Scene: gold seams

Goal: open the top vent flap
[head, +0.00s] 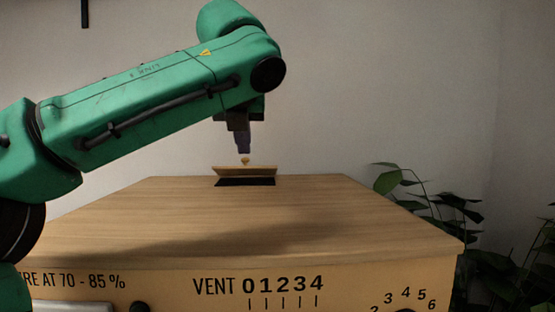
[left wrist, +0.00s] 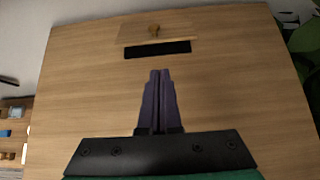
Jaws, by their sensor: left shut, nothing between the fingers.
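The top vent flap (head: 246,171) is a thin wooden panel near the back of the wooden cabinet top (head: 240,215). It is tilted up, and a dark slot (head: 246,182) shows in front of it. A small knob (head: 245,160) stands on the flap. In the left wrist view the flap (left wrist: 180,33), its knob (left wrist: 154,30) and the black slot (left wrist: 157,49) lie beyond the fingertips. My left gripper (head: 243,150) is shut and empty, just above the knob in the head view; it also shows in the left wrist view (left wrist: 160,73). My right gripper is not in view.
The cabinet front carries a printed vent scale (head: 285,285) and dark knobs at its lower edge. A leafy plant (head: 440,205) stands right of the cabinet. A plain wall (head: 380,90) is behind. The cabinet top is otherwise clear.

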